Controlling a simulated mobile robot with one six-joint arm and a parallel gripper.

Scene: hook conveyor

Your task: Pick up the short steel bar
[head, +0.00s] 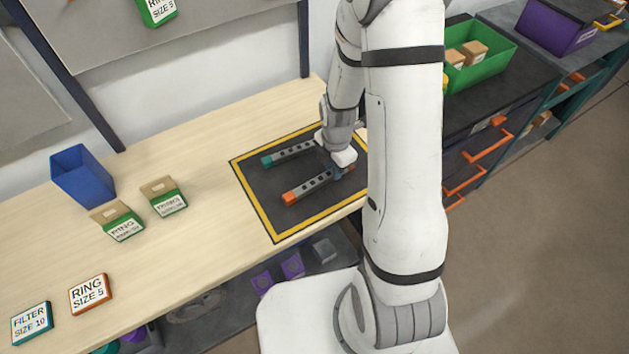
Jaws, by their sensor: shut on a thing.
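Two grey steel bars with dark holes lie side by side on a black mat with a yellow border (262,209). The farther bar (291,152) has a teal end cap on its left. The nearer bar (313,185) has an orange end cap on its left. My gripper (338,173) reaches down and is shut on the orange-capped bar, right of its middle. My wrist and arm hide the right end of the teal-capped bar and part of the orange-capped one. I cannot tell which is shorter, nor whether the held bar is clear of the mat.
The mat lies on a wooden bench (190,240). To the left are a blue bin (82,178), two green-and-brown boxes (120,222) and two label blocks (89,294). A green bin (485,62) with brown boxes stands on a dark counter at right. The bench left of the mat is mostly clear.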

